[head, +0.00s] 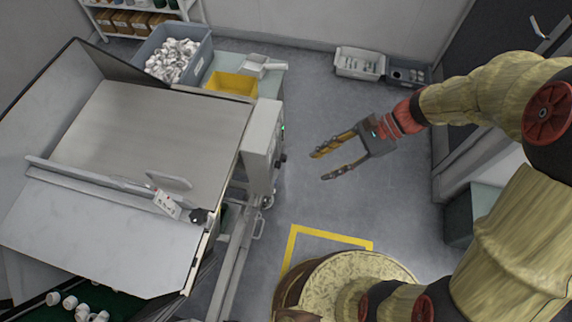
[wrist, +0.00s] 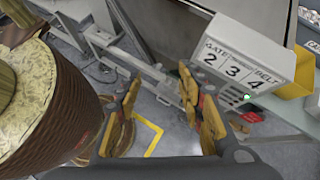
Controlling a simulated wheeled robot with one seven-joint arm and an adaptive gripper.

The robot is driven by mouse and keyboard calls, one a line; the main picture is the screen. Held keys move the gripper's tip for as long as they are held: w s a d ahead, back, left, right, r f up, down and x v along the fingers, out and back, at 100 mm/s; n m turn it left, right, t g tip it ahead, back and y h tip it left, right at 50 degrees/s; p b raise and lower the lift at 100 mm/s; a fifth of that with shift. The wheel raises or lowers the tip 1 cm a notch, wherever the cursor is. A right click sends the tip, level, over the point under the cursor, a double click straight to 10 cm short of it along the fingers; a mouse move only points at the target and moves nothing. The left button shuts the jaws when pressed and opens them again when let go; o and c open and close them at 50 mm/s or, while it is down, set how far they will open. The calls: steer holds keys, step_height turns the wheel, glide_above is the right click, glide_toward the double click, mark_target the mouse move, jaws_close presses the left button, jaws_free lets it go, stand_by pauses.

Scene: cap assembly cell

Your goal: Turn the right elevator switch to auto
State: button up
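My gripper (head: 318,166) is open and empty, held over the floor to the right of a light grey control box (head: 262,128). The box also shows in the wrist view (wrist: 237,58), with the labels GATE and BELT and the numbers 2, 3 and 4. Small dark switches (head: 281,159) stick out of the box's right side, a short way left of the fingertips and apart from them. A small green light (wrist: 247,97) glows on the box. I cannot read which switch is the right elevator switch or how it is set.
A metal hopper table (head: 150,130) stands left of the box. A yellow bin (head: 232,84) and a grey-blue crate (head: 205,55) of white parts lie behind it. A frame rail (head: 235,255) runs below the box. The floor (head: 330,110) around my gripper is clear.

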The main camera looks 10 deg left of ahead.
steer(key=w+a+f+m+y+b, duration=0.1)
steer(key=w+a+f+m+y, duration=0.1)
steer(key=f+m+y, duration=0.15)
steer(key=w+a+f+m+y, duration=0.2)
steer(key=f+m, duration=0.1)
steer(key=f, duration=0.2)
steer(key=m+t+y+b, duration=0.1)
steer(key=m+t+y, duration=0.3)
steer(key=m, duration=0.6)
glide_toward(278, 164)
steer(key=t, duration=0.1)
steer(key=a+b, duration=0.1)
steer(key=a, duration=0.6)
steer(key=shift+w+a+r+h+b, duration=0.25)
steer(key=shift+w+a+h+b, duration=0.05)
steer(key=shift+a+h+b, duration=0.1)
steer(key=shift+d+n, duration=0.1)
steer(key=shift+n, duration=0.15)
steer(key=shift+c, duration=1.2)
steer(key=c, duration=0.7)
jaws_close()
